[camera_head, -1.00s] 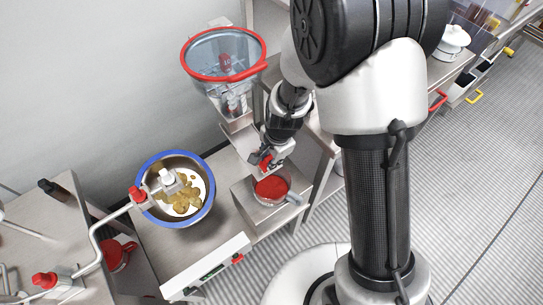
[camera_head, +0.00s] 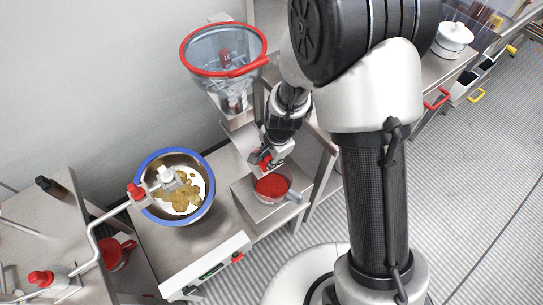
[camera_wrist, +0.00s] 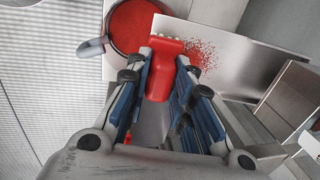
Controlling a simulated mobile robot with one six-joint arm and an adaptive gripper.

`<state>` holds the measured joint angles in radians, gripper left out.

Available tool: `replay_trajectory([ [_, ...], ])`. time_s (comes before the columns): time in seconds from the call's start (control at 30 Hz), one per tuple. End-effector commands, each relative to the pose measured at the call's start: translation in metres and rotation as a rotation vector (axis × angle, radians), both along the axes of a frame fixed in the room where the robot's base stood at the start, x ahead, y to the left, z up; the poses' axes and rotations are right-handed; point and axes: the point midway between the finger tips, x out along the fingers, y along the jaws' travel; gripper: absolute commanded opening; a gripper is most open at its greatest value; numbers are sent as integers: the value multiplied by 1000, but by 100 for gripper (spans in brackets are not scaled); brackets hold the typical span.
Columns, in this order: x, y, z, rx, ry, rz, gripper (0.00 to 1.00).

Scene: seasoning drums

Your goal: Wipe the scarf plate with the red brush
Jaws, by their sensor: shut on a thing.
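The red brush (camera_wrist: 159,78) sits between the fingers of my gripper (camera_wrist: 160,85), which is shut on it. The powder lies scattered on a bare metal plate (camera_wrist: 235,70), seemingly the scarf plate. In the head view my gripper (camera_head: 264,163) is just behind a pot of red powder (camera_head: 272,186), with a bit of red at its fingers. Whether the bristles touch the plate I cannot tell.
A blue-rimmed bowl (camera_head: 153,160) with brownish food stands to the left under a red-knobbed pipe. A clear red-rimmed hopper (camera_head: 205,72) stands behind.

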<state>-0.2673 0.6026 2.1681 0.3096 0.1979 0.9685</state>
Motion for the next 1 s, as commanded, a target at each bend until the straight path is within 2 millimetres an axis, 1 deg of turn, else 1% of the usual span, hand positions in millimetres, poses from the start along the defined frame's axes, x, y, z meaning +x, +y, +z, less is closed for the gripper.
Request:
replay_trajectory([
  [0.17, 4, 3, 3, 0, 0, 0, 2],
  [0.5, 28, 19, 12, 0, 0, 2, 2],
  [0.77, 35, 24, 11, 0, 0, -1, 2],
  [1.0, 52, 35, 16, 0, 0, 0, 2],
])
